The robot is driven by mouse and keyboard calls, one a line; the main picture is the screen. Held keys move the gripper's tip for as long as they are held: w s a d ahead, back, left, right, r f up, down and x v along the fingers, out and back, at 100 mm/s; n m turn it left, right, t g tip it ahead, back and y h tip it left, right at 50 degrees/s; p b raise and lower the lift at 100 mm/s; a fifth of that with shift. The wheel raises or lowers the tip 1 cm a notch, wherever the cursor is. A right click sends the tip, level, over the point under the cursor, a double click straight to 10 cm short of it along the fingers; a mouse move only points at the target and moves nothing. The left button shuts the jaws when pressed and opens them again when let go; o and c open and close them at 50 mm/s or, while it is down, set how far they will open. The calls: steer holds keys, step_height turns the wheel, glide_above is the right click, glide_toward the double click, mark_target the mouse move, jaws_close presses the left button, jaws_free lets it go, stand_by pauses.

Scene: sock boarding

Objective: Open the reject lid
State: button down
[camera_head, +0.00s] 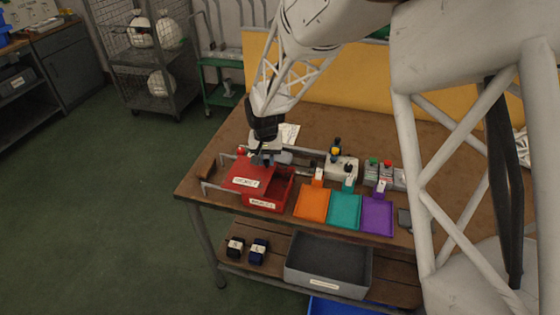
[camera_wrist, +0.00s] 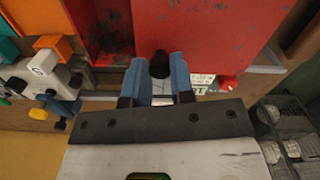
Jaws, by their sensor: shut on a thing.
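The red reject lid (camera_head: 247,181) has a white label and sits askew over the left part of the red box (camera_head: 284,190). The box's interior shows to its right. In the wrist view the scuffed lid (camera_wrist: 222,30) fills the upper right, with the open red box (camera_wrist: 88,25) to its left. My gripper (camera_head: 262,160) is at the lid's far edge. Its two blue fingers (camera_wrist: 161,70) are closed around a black knob (camera_wrist: 160,62) at that edge. Whether the lid touches the box rim is hard to tell.
Orange (camera_head: 312,203), teal (camera_head: 345,211) and purple (camera_head: 377,215) trays stand right of the box. A white unit with coloured knobs (camera_head: 341,166) is behind them. A grey bin (camera_head: 328,262) is on the lower shelf. Bench space behind is fairly clear.

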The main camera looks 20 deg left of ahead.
steer(key=a, duration=0.4)
steer(key=shift+a, duration=0.25)
steer(key=c, duration=1)
jaws_free()
steer(key=shift+r, duration=0.15)
step_height(320, 180, up, 8)
steer(key=shift+f, duration=0.2)
